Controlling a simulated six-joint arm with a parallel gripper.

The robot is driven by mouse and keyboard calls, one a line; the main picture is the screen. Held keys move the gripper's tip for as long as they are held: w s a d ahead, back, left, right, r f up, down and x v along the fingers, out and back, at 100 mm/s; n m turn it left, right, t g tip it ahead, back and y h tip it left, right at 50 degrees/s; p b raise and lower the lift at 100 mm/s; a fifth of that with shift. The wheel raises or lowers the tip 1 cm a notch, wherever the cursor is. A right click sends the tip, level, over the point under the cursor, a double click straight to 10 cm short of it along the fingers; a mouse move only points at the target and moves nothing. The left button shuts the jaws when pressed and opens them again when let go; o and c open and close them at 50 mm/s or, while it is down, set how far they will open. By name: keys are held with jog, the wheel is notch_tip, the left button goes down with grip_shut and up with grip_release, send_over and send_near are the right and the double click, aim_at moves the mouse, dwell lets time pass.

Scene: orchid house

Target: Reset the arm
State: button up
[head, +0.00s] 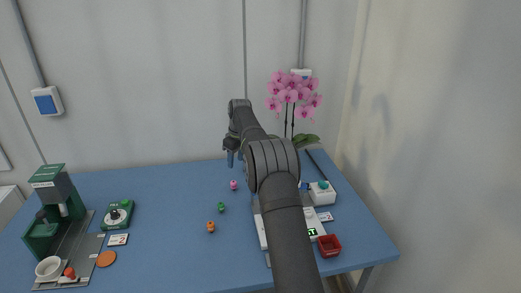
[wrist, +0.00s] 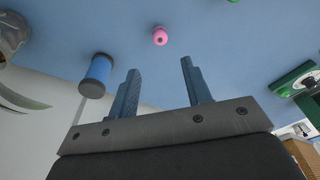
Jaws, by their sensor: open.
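My arm reaches out over the blue table (head: 165,190) in the head view. My gripper (head: 234,163) is above the far part of the table. In the wrist view my gripper (wrist: 158,75) shows two blue-grey fingers spread apart with nothing between them. A small pink piece (head: 234,184) is on the table near the gripper; it also shows beyond the fingertips in the wrist view (wrist: 160,36). A blue cylinder (wrist: 97,76) appears left of the fingers in the wrist view; I cannot pick it out in the head view.
A green piece (head: 221,207) and an orange piece (head: 211,227) lie nearer. At left are a green machine (head: 47,218), white cup (head: 50,268) and dial box (head: 117,215). At right are a button box (head: 323,193), red tray (head: 329,246) and pink orchid (head: 294,92). My arm partly hides a white panel.

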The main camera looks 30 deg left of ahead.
aim_at(233, 182)
jog(key=f, duration=0.3)
jog(key=a+f, duration=0.1)
jog(key=f, duration=0.7)
jog(key=shift+a+f, duration=0.2)
jog(key=shift+a, duration=0.25)
jog(key=shift+r, duration=1.75)
jog(key=shift+f, duration=0.1)
